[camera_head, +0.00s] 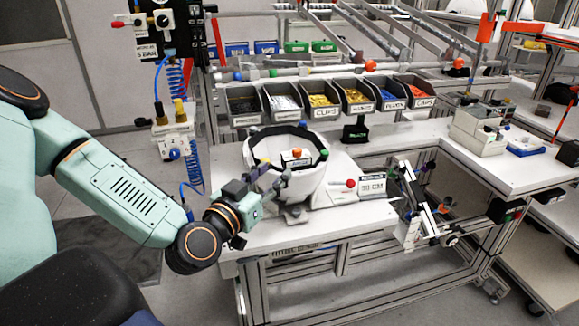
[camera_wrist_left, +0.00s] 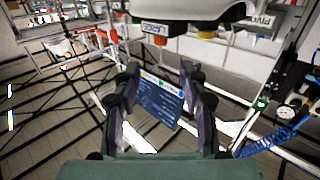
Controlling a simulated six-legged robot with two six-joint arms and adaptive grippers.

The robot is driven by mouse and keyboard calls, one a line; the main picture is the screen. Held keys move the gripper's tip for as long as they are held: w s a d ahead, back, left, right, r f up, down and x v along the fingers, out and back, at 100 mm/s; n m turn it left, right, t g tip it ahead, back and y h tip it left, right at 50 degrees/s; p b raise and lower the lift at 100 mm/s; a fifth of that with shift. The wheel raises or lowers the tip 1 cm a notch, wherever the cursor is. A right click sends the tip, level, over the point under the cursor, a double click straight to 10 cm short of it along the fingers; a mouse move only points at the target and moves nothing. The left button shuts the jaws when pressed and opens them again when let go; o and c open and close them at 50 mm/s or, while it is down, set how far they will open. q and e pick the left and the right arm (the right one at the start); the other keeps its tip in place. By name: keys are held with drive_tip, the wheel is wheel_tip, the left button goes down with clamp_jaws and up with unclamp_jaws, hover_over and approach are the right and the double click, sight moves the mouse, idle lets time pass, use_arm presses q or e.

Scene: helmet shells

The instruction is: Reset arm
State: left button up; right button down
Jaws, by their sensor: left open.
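A white helmet shell (camera_head: 312,184) with a dark rim sits on the workbench in the head view. A box with an orange knob (camera_head: 296,157) shows within its opening. My left gripper (camera_head: 274,172) is at the shell's near left side, its fingers in front of the shell wall; I cannot tell whether they touch it. In the left wrist view the gripper (camera_wrist_left: 160,75) is open, its two dark fingers apart. A dark screen (camera_wrist_left: 158,98) shows between them, seemingly beyond the fingers. A white shell (camera_wrist_left: 190,10) fills the top edge there. My right gripper is not in view.
Labelled bins (camera_head: 324,106) of small parts stand in a row behind. A blue coiled hose (camera_head: 194,168) hangs at the left.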

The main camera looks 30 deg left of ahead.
use_arm(q)
drive_tip(key=s+d+f+n+g+h+b, duration=0.1)
drive_tip(key=s+d+f+g+b, duration=0.15)
drive_tip(key=f, duration=0.45)
drive_tip(key=s+d+f+n+g+h+b, duration=0.1)
drive_tip(key=s+d+f+g+b, duration=0.2)
drive_tip(key=f, duration=0.5)
drive_tip(key=s+d+f+n+g+h+b, duration=0.1)
drive_tip(key=d+f+g, duration=0.1)
drive_tip(key=f+g, duration=0.35)
drive_tip(key=s+d+f+m+g+b, duration=0.1)
drive_tip(key=s+d+f+g+b, duration=0.1)
drive_tip(key=s+f+b, duration=0.4)
drive_tip(key=s+d+f+m+g+y+b, duration=0.1)
drive_tip(key=s+f+g+b, duration=0.4)
drive_tip(key=s+f, duration=1.1)
wheel_tip(320, 180, down, 6)
drive_tip(key=shift+d+r+m+b, duration=0.1)
drive_tip(key=shift+d+m+b, duration=0.7)
drive_tip(key=shift+b, duration=0.05)
